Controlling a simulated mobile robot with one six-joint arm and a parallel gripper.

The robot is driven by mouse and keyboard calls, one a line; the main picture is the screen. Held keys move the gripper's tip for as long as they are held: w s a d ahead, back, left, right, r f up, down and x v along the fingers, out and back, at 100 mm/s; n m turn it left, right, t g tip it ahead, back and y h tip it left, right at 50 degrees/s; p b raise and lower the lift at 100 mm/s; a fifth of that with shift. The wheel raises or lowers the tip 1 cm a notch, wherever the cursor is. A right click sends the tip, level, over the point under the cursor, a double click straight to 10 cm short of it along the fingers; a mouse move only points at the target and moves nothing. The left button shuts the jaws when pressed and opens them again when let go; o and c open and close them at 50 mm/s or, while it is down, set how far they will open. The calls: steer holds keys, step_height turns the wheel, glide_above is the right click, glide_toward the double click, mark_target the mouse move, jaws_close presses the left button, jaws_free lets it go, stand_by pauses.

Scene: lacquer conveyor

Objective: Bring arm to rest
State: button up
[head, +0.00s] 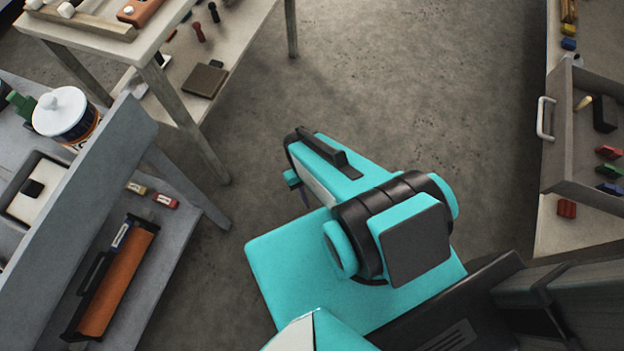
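My arm, teal and black, is folded over my own teal base in the lower middle of the head view. Its forearm reaches up and left to a dark end. Small teal and dark parts show under that end, apparently part of my gripper (298,188). The links above hide most of it, so I cannot see whether its fingers are open or shut, or whether it holds anything. The arm's visible parts touch no furniture.
Left stand a pale table (100,42) and a grey workbench (105,175); the bench carries a white-lidded jar (62,112), with an orange toolbox (117,272) on its lower shelf. An open drawer (560,135) juts in at right. Concrete floor (390,90) ahead is clear.

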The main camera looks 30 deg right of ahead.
steer(key=shift+s+a, duration=0.1)
steer(key=shift+a, duration=0.05)
step_height(320, 180, up, 5)
steer(key=p, duration=0.5)
steer(key=shift+s+r, duration=0.1)
stand_by(0.8)
